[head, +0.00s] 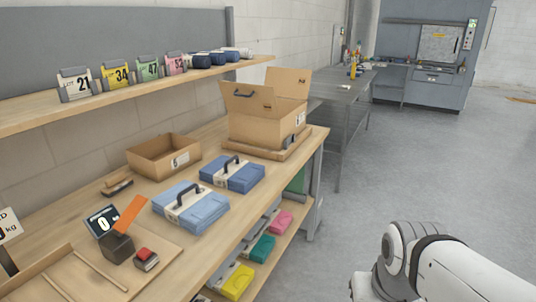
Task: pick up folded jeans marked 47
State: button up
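Two folded blue jeans bundles lie flat on the wooden workbench. Each has a pale paper band and a dark handle on top. The nearer bundle (205,211) is in the middle of the picture's left half. The farther bundle (243,177) lies behind it, to the right, with a gap between them. The numbers on their bands are too small to read, so I cannot tell which is marked 47. A green card reading 47 (149,69) stands on the shelf above. My arm shows at the lower right, away from the bench, but my gripper is out of view.
An open cardboard carton (262,129) stands on a wooden tray behind the bundles. A smaller open box (165,158) is to its left. A scale display (103,221) and a red-topped block (146,258) are near the closer bundle. Grey floor (420,170) to the right is clear.

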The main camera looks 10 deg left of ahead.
aim_at(236, 173)
jog(key=u, duration=0.2)
jog(key=i, duration=1.4)
jog(key=u, duration=0.8)
jog(key=k, duration=0.85)
jog(key=u, duration=0.15)
jog(key=i, duration=0.95)
jog(key=z, duration=0.05)
